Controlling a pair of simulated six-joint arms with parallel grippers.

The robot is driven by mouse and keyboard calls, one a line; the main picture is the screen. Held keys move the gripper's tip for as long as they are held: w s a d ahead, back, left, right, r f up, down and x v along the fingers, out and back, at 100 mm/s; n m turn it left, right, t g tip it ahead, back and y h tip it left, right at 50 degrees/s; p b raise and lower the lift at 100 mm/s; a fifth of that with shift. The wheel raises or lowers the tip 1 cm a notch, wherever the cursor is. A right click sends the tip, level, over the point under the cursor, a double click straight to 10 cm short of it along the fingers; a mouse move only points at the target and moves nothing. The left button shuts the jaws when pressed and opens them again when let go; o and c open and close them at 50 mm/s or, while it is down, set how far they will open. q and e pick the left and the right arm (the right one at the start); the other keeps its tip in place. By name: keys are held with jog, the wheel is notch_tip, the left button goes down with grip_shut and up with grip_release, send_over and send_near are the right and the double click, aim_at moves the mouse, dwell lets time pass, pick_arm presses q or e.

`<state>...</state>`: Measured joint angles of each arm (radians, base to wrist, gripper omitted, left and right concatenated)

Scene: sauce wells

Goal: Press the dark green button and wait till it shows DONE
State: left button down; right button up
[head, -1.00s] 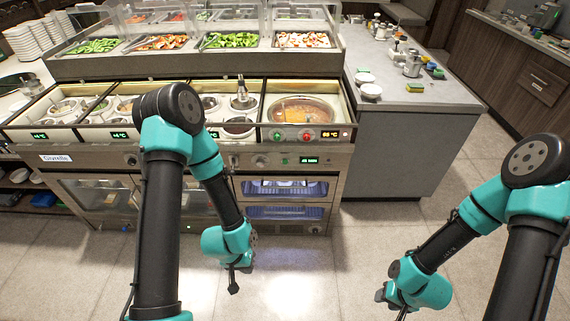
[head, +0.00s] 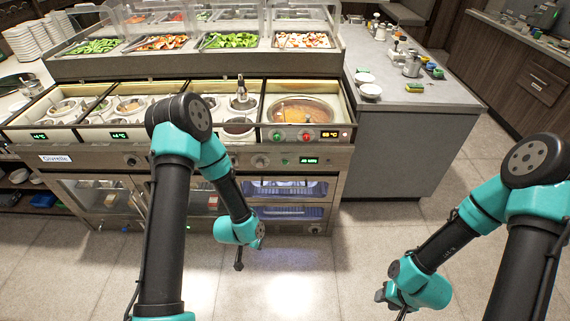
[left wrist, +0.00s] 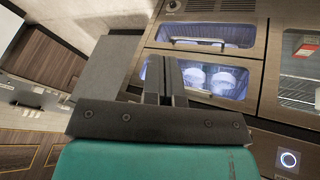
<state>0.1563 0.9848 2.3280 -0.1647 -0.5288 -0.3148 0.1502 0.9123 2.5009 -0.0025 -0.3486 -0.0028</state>
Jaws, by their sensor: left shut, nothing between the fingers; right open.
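A green button (head: 277,135) sits beside a red button (head: 306,136) on the strip below the round pot. A smaller green button (head: 284,161) sits on the lower panel, beside a green-lit display (head: 308,160) too small to read. I cannot tell which green one is the dark green button. My left gripper (head: 238,258) hangs over the floor in front of the counter, below and apart from the buttons. In the left wrist view its fingers (left wrist: 165,80) are shut and empty. My right gripper (head: 393,302) is open over the floor at right, far from the buttons.
The round pot (head: 303,109) sits in the counter's right well, with several small sauce pots left of it. Drawers (head: 285,188) lie below the panel. A grey side counter (head: 410,140) stands to the right. The floor in front is clear.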

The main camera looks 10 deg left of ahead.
aim_at(285, 162)
pick_arm(q)
jog(key=w+d+r+m+t+h, duration=0.1)
jog(key=w+m+t, duration=0.3)
jog(key=w, duration=0.9)
jog(key=w+d+r+m+t+h, duration=0.2)
jog(key=w+m+t, duration=0.3)
jog(key=w+m, duration=0.6)
jog(key=shift+w+r+h, duration=0.2)
jog(key=shift+w+h, duration=0.2)
jog(key=shift+w, duration=0.8)
jog(key=shift+w, duration=0.1)
jog(key=shift+w+a, duration=0.35)
jog(key=shift+w, duration=1.05)
jog(key=shift+w+a, duration=0.35)
jog(key=shift+w, duration=1)
jog(key=shift+w+a, duration=0.35)
jog(key=shift+w, duration=1.05)
jog(key=shift+w, duration=0.15)
jog(key=shift+w, duration=0.25)
